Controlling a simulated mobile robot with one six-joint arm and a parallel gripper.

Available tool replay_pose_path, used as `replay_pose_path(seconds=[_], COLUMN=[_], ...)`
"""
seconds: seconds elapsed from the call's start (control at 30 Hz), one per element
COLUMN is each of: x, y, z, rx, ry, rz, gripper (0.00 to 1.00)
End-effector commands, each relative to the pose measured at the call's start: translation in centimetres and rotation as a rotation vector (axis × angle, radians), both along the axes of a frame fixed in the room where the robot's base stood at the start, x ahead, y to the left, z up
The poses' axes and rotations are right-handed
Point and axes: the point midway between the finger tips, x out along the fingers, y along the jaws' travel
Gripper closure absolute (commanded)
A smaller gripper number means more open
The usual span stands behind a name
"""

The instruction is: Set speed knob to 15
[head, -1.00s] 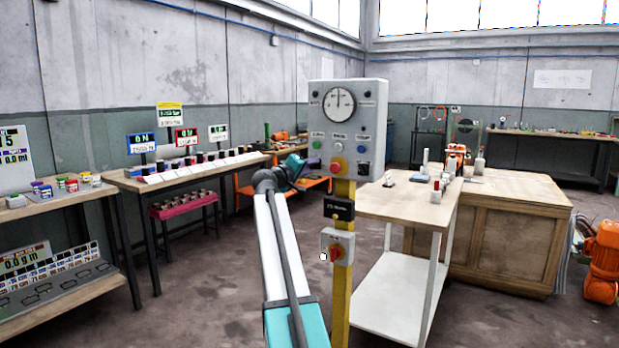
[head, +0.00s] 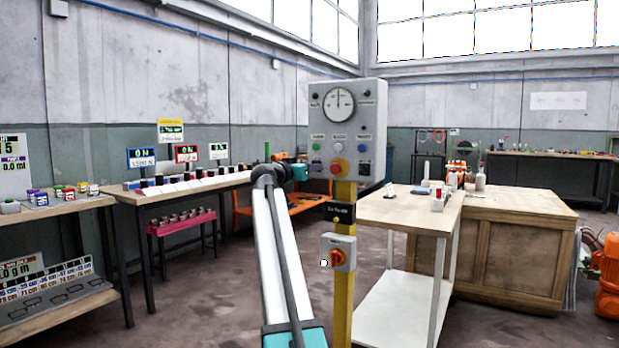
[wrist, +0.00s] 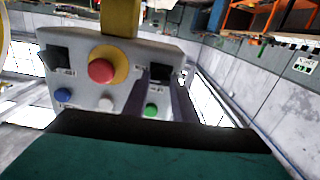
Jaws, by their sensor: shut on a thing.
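The grey control panel (head: 347,125) stands on a yellow post, with a round gauge (head: 338,105) at its top. Below are green, white and blue buttons and a red mushroom button (head: 336,168) on yellow. My gripper (head: 303,173) is at the panel's lower left edge, small and partly hidden by my wrist. In the wrist view the panel (wrist: 120,90) appears upside down. My gripper's dark and teal body (wrist: 160,140) hides the panel's upper part there.
A black box (head: 340,212) and a grey box with a red rotary switch (head: 338,254) are on the post below the panel. A workbench (head: 420,213) stands close on the right. Benches line the left wall. Open floor lies between.

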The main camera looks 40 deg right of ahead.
Motion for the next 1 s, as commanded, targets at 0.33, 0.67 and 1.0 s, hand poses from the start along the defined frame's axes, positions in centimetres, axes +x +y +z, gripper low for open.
replay_pose_path(seconds=[0.33,0.67,1.0], x=[-0.08,-0.1,-0.07], y=[-0.08,-0.04,-0.03], z=[-0.3,-0.14,-0.12], rx=[0.048,0.06,0.059], ry=[-0.188,-0.229,-0.229], rz=[-0.003,-0.003,-0.002], gripper=[0.97,0.97,0.58])
